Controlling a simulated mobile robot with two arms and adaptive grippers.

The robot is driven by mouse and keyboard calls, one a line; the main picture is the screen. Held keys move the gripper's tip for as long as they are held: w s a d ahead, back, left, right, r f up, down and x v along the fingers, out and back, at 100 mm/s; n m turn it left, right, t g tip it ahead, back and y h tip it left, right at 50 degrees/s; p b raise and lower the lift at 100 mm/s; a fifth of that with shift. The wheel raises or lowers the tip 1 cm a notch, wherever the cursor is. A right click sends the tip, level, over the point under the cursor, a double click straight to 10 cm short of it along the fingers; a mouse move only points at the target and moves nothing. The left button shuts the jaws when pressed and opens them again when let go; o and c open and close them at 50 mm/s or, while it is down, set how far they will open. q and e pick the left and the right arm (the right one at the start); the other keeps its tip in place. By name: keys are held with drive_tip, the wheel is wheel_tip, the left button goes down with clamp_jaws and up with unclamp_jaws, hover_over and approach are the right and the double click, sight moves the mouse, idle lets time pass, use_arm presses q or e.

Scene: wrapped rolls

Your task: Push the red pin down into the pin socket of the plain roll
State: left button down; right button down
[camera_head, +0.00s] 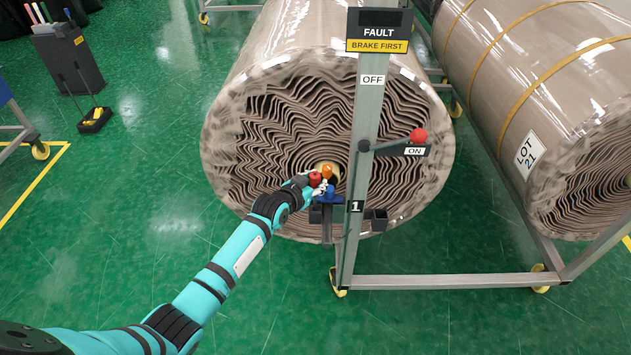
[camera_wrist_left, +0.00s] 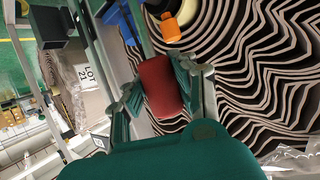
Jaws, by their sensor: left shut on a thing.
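The plain roll (camera_head: 250,150) stands in the middle of the head view, its wavy layered end facing me. My left gripper (camera_head: 317,184) is at the core of this end. It is shut on the red pin (camera_head: 315,179). In the left wrist view the red pin (camera_wrist_left: 160,88) sits between the two fingers, with the layers behind it. An orange piece (camera_head: 327,171) and a blue piece (camera_head: 330,191) are close beside the gripper. I cannot tell whether the pin touches the socket, which I cannot make out. My right gripper is not in view.
A grey post (camera_head: 366,130) with a FAULT sign (camera_head: 378,32) and a red-knobbed lever (camera_head: 418,136) at ON stands just right of the gripper. The green floor (camera_head: 130,200) is open at left.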

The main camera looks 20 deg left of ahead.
use_arm(q)
drive_tip(key=shift+f+b, duration=1.1)
drive_tip(key=shift+f, duration=0.3)
drive_tip(key=c, duration=1)
unclamp_jaws()
drive_tip(key=shift+s, duration=0.1)
drive_tip(key=v, duration=1.2)
drive_tip(key=shift+f, duration=0.1)
